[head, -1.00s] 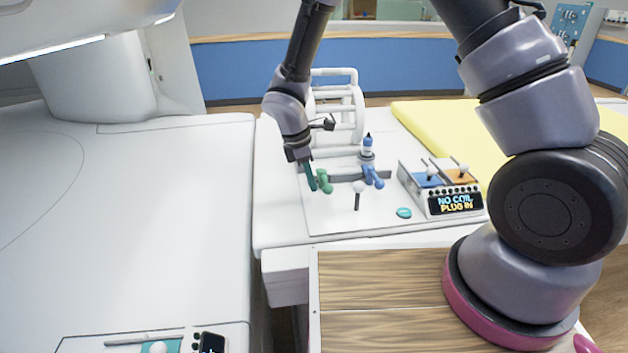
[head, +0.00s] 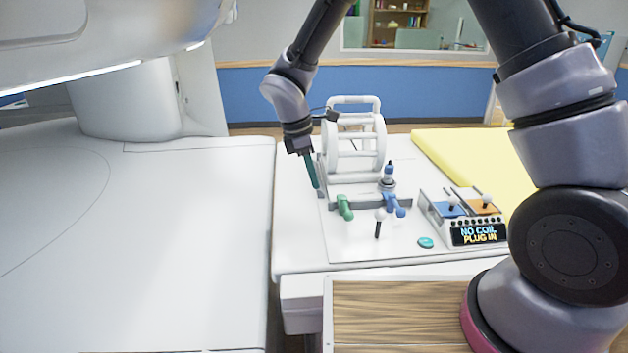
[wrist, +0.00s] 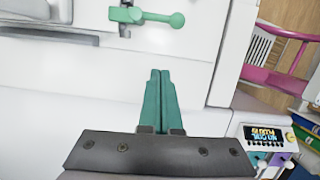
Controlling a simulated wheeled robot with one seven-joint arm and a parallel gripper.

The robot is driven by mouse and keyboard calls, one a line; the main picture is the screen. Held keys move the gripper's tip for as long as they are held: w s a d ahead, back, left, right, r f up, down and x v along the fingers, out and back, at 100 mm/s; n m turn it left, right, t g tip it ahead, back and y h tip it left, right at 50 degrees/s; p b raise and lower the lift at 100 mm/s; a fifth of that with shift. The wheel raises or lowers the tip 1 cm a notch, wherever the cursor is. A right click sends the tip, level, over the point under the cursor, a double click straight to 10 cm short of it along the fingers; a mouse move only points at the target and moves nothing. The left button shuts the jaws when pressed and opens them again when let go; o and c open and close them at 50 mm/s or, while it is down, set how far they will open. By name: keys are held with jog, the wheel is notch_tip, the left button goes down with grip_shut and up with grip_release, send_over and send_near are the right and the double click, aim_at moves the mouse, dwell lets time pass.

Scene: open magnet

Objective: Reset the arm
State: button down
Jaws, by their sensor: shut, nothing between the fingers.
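My gripper (head: 315,185) hangs at the left edge of the white coil board, its teal fingers pointing down. In the wrist view the two teal fingers (wrist: 160,74) lie together, shut with nothing between them. The green handle (head: 345,207) stands to the right of and below the fingertips in the head view. In the wrist view the green handle (wrist: 150,17) lies beyond the fingertips with a gap between them. My arm reaches over from the upper right, bent at the wrist.
A white cage-like coil (head: 355,140) stands close to the right of my gripper. The white scanner bed (head: 130,230) fills the left.

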jog(key=shift+r, duration=0.1)
jog(key=d+r+m+t+y, duration=0.25)
jog(key=d+r+m, duration=0.85)
jog(key=d+r, duration=0.65)
jog(key=s+d+r+m+t+y, duration=0.2)
jog(key=s+d+r+m+t, duration=0.2)
jog(key=s+d+r+m, duration=0.6)
jog(key=s+r+m, duration=0.1)
jog(key=s+m, duration=0.2)
jog(key=shift+r, duration=0.25)
jog(key=shift+w, duration=0.1)
